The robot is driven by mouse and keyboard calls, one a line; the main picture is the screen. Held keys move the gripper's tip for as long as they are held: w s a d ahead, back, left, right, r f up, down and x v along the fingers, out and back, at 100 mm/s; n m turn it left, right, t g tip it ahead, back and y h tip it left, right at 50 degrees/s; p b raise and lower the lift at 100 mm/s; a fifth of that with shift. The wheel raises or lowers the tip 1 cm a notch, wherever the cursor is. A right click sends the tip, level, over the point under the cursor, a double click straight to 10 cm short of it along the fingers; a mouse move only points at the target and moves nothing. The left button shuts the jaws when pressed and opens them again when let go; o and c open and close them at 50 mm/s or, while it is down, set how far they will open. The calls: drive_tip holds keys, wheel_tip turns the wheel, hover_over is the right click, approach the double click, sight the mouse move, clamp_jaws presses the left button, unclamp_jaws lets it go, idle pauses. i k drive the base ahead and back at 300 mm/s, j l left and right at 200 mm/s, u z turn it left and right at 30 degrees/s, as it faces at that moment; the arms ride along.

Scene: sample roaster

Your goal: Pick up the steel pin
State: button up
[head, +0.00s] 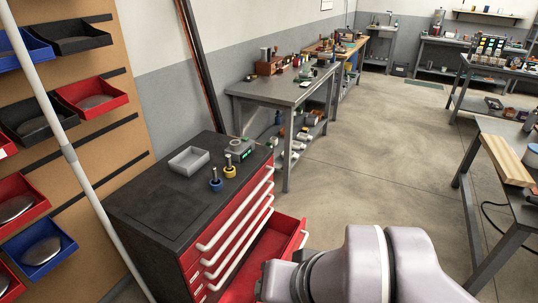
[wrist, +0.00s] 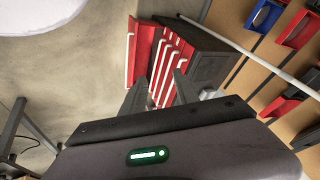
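Two small upright grey metal pins stand on top of the red tool cabinet (head: 135,205), one in a blue holder (head: 215,186) and one in a yellow holder (head: 230,171). Either could be the steel pin; I cannot tell which from here. My gripper (wrist: 160,78) shows in the wrist view with its two dark fingers apart and nothing visible between them. It points toward the cabinet's red drawer fronts (wrist: 172,62) from a distance. In the head view, my arm covers the lower right and hides most of the gripper.
One cabinet drawer (head: 287,234) is pulled out; my arm hides part of it. A pale pole and wall bins (head: 92,95) stand left. Open floor (head: 375,160) lies right.

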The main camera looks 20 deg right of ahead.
sight(228, 157)
drive_tip(key=i+l+u, duration=0.45)
drive_tip(key=l, duration=0.25)
drive_tip(key=i+l+u, duration=0.2)
drive_tip(key=l, duration=0.2)
drive_tip(key=i+l+u, duration=0.2)
drive_tip(key=l, duration=0.25)
drive_tip(key=i+l+u, duration=0.25)
drive_tip(key=l, duration=0.2)
drive_tip(key=l+u, duration=0.2)
drive_tip(key=l, duration=0.25)
drive_tip(key=l+u, duration=0.2)
drive_tip(key=l, duration=0.3)
